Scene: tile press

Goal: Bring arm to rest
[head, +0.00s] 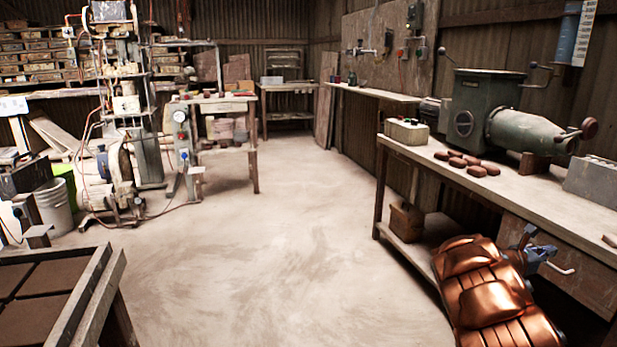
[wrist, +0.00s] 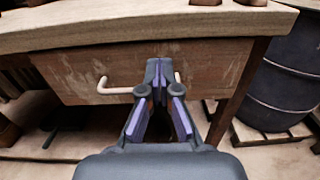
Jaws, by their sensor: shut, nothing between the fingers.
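My gripper (wrist: 160,72) is shut and empty in the wrist view, with its fingertips meeting in front of the drawer front (wrist: 215,72). The drawer's light bar handle (wrist: 112,88) lies behind the fingers, which hide its middle. Whether they touch it I cannot tell. In the head view my gripper (head: 530,236) is at the lower right, beside the workbench (head: 545,197). The handle also shows there (head: 560,269), just right of the gripper. My copper-coloured arm covers the lower right of the head view.
A green machine (head: 482,105), several dark red pieces (head: 465,160) and a grey block (head: 595,180) stand on the bench. A dark barrel (wrist: 285,75) is right of the bench in the wrist view. A tile tray (head: 95,285) is at lower left. The middle floor (head: 270,230) is clear.

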